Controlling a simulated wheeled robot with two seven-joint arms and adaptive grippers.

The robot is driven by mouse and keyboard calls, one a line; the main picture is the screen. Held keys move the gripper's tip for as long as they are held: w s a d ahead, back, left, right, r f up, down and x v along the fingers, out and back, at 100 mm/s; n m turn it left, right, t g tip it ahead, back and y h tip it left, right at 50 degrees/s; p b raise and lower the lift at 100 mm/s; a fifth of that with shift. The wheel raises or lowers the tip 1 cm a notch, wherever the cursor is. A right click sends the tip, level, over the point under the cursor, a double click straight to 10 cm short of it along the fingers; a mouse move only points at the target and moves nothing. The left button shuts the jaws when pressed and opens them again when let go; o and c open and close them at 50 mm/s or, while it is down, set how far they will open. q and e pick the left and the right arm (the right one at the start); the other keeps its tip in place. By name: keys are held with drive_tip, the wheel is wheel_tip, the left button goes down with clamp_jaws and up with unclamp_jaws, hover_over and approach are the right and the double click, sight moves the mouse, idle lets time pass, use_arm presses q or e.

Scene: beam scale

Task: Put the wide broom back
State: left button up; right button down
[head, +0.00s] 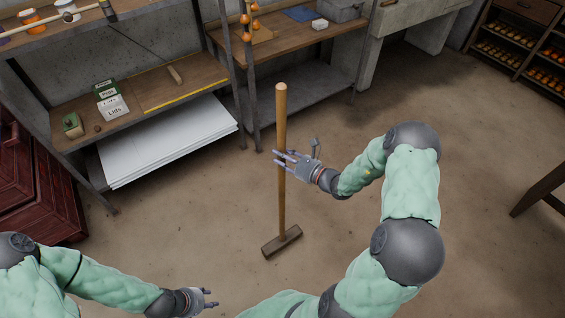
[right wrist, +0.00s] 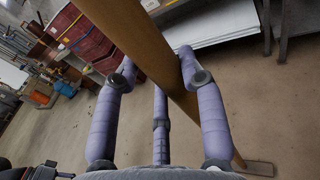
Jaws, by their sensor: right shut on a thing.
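The wide broom has a long wooden handle (head: 282,120) and a wide brown head (head: 282,241). It stands nearly upright in the middle of the head view, its head at the floor. My right gripper (head: 280,160) is shut on the handle around its middle. In the right wrist view the handle (right wrist: 150,62) runs diagonally between my fingers (right wrist: 155,85), and part of the broom's head (right wrist: 258,168) shows at the lower right. My left gripper (head: 208,298) is low in the head view, away from the broom. Its fingers are too small to judge.
A workbench (head: 190,85) with boxes and a lower shelf of white sheets (head: 165,140) stands at the left. A second bench (head: 300,45) stands behind the broom. Red drawers (head: 40,195) are at far left. A dark table leg (head: 540,188) is at right. Floor around the broom is clear.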

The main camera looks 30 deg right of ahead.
drive_tip(key=shift+f+b, duration=0.5)
drive_tip(key=shift+f, duration=1)
drive_tip(key=c, duration=0.7)
unclamp_jaws()
drive_tip(key=shift+c, duration=0.2)
